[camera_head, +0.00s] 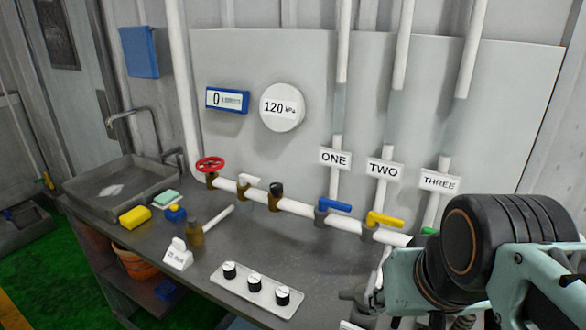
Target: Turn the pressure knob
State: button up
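No knob in view has a readable "pressure" label, so I cannot tell which one is the pressure knob. A small black knob (276,189) sits on the brass fitting of the white pipe. A round white gauge (282,107) on the wall panel reads 120 kPa. My gripper (352,296) is partly visible at the lower right, right of the plate and largely hidden by my arm. I cannot see whether it is open.
The pipe carries a red wheel valve (210,165), a white-handled valve (249,181), a blue lever (334,204) and a yellow lever (385,219). Signs ONE, TWO and THREE hang above.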

aim_at(276, 188)
jog(key=i+j, duration=0.1)
jog(key=j, duration=0.25)
jog(key=i+j+u, duration=0.15)
jog(key=j, duration=0.25)
jog(key=i+j, duration=0.15)
jog(key=j, duration=0.2)
jog(key=j+u, duration=0.1)
jog(key=j, duration=0.6)
jog(key=i+l, duration=0.1)
jog(key=l, duration=0.3)
